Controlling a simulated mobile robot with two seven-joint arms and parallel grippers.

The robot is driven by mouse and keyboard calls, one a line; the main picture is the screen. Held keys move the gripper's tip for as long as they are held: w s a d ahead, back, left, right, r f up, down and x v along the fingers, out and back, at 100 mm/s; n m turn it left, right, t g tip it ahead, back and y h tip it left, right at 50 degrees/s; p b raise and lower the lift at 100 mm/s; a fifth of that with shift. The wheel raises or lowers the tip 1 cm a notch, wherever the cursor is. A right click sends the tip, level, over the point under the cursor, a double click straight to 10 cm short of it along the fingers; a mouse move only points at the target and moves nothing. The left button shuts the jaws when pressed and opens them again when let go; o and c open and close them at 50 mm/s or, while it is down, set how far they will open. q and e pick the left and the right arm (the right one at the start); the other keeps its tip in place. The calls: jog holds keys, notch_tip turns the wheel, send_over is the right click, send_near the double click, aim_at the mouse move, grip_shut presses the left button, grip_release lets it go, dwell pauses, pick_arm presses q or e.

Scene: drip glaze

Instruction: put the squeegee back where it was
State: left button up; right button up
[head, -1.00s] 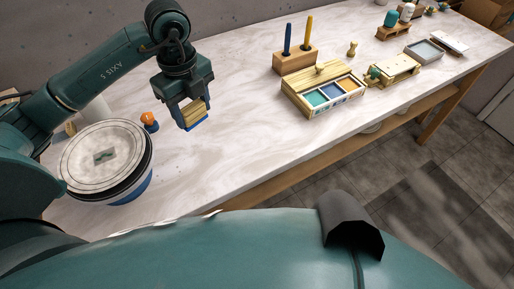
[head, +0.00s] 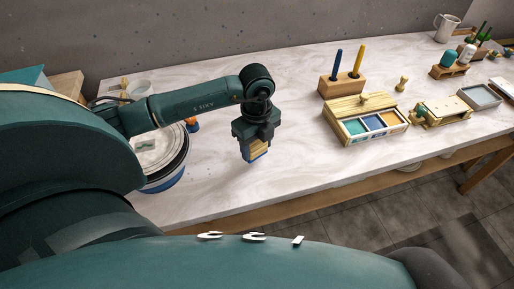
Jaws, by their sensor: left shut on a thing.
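The squeegee (head: 257,151) has a light wooden body and a blue lower edge. My left gripper (head: 255,141) is shut on it and holds it, blue edge down, over the pale marbled worktop in the middle of the head view. The gap between its edge and the worktop is hard to judge. My right gripper is not in view.
A round banding wheel or bucket (head: 172,163) stands left, partly behind my arm. A wooden glaze box (head: 385,132) with coloured compartments, a pen block (head: 333,88), a small wooden rack (head: 452,116) and a grey tray (head: 480,96) stand right. Worktop between is clear.

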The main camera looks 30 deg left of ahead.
aim_at(257, 144)
pick_arm(q)
jog(key=shift+f, duration=0.85)
jog(key=shift+f, duration=0.1)
jog(key=o, duration=0.4)
jog(key=shift+f, duration=0.1)
jog(key=o, duration=0.5)
jog(key=shift+r, duration=0.75)
notch_tip(257, 144, up, 11)
jog(key=shift+b, duration=0.4)
